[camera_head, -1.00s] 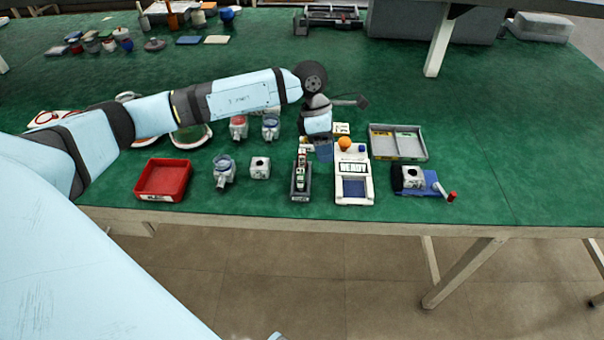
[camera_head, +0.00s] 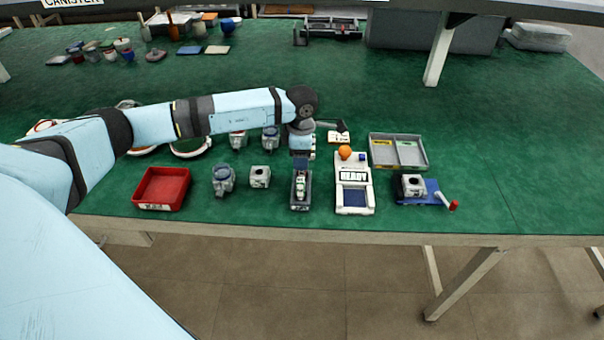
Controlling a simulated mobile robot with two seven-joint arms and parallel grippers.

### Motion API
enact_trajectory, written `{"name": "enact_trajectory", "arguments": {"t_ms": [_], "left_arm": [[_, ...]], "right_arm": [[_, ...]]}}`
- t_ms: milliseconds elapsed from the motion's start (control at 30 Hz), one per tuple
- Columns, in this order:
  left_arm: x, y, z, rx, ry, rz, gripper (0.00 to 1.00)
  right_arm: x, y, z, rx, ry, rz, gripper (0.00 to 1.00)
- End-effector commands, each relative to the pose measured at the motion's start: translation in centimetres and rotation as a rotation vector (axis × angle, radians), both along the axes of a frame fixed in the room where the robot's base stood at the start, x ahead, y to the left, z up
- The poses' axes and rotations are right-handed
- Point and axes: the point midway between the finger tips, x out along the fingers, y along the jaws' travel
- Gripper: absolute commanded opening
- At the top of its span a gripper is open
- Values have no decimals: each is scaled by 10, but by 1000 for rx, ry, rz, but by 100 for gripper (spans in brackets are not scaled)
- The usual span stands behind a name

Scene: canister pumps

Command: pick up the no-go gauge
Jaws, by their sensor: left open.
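A small grey gauge holder (camera_head: 301,205) stands near the front edge of the table, with light-coloured pieces (camera_head: 300,186) upright in it. I cannot tell which of these is the no-go gauge; they are small and partly hidden. My left gripper (camera_head: 301,168) points down just above the back of the holder and is open. Whether its fingers touch a gauge cannot be seen. My right gripper is not in view.
Left of the holder are a white block (camera_head: 260,177), a grey pump body (camera_head: 223,181) and a red tray (camera_head: 163,187). Right of it stand a white READY station (camera_head: 354,197), a divided grey tray (camera_head: 398,137) and a blue fixture with a red-tipped handle (camera_head: 432,194).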

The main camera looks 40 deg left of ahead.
Motion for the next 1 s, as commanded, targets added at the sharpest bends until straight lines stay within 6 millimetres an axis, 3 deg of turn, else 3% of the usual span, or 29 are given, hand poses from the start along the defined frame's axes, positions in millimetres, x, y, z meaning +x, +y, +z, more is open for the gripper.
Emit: {"name": "enact_trajectory", "arguments": {"t_ms": [300, 500, 533, 767, 1000], "left_arm": [[-3, -6, -43, -1, 1, 1, 53], [-3, -5, -45, 0, 0, 1, 53], [-3, -5, -45, 0, 0, 1, 51], [-3, -6, -44, 0, 0, 0, 0], [-3, -6, -44, 0, 0, 0, 0]], "right_arm": [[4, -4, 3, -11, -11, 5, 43], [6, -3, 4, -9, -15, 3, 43], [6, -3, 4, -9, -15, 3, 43], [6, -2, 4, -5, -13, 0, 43], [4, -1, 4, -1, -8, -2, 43]]}}
